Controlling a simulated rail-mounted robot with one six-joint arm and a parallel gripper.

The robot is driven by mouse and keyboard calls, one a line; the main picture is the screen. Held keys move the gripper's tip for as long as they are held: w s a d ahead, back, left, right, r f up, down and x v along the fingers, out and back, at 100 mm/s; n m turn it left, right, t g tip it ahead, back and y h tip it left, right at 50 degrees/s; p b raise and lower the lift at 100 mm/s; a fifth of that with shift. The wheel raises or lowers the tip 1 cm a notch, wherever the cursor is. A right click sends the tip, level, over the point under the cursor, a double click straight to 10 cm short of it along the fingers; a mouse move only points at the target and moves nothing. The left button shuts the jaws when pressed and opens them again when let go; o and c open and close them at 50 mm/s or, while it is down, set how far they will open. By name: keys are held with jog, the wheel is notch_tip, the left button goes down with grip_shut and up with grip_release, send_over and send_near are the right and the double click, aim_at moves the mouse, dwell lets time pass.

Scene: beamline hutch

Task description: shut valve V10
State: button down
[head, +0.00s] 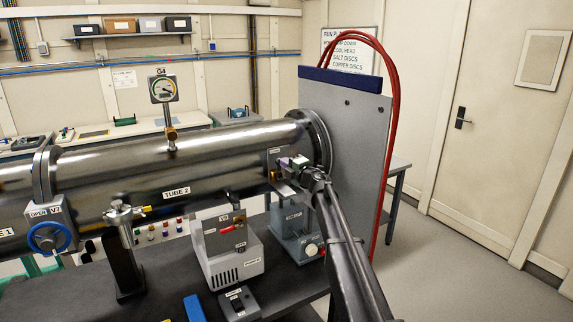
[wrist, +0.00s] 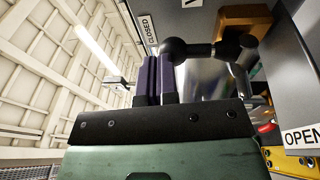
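The V10 valve (head: 278,166) appears to be the small grey plate on the right end of the Tube 2 pipe, largely covered by my gripper (head: 291,166). In the wrist view my gripper (wrist: 158,68) shows two dark purple fingers close together, with only a thin gap and nothing visible between them. A black lever with a round knob (wrist: 178,49) lies just right of the fingertips. It looks very near or touching the right finger; I cannot tell which. A CLOSED label (wrist: 148,30) is at upper left, and an OPEN label (wrist: 302,138) at the right edge.
The steel Tube 2 pipe (head: 150,160) runs across the bench. Valve V7's blue handwheel (head: 48,238) is left. The V9 box (head: 232,252) with a red handle stands below the pipe. A grey panel (head: 345,135) with red hoses is close on the right. Floor beyond is clear.

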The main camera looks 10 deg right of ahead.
jog(key=s+d+r+p, duration=0.3)
jog(key=s+d, duration=0.4)
jog(key=s, duration=0.5)
jog(key=d+m+t+h, duration=0.3)
jog(key=d+m+h, duration=0.5)
jog(key=m+h, duration=0.1)
jog(key=s+d+f+m+g+h+b, duration=0.2)
jog(key=s+d+f+m+g+h, duration=0.4)
jog(key=s+f+m+h, duration=0.4)
jog(key=s+a+f+m+g+y+b, duration=0.1)
jog(key=s+a+f+m+g+y, duration=0.3)
jog(key=s+f+g, duration=0.6)
jog(key=s+a+f+g+y+b, duration=0.1)
jog(key=s+a+f+y+b, duration=0.1)
jog(key=s+a, duration=0.5)
jog(key=s+a+f+m+g+y+b, duration=0.1)
jog(key=s+a+f, duration=0.3)
jog(key=s+a, duration=0.4)
jog(key=s+g+y+b, duration=0.1)
jog(key=s, duration=0.5)
jog(key=shift+s+m+y, duration=0.3)
jog(key=shift+s+y, duration=0.1)
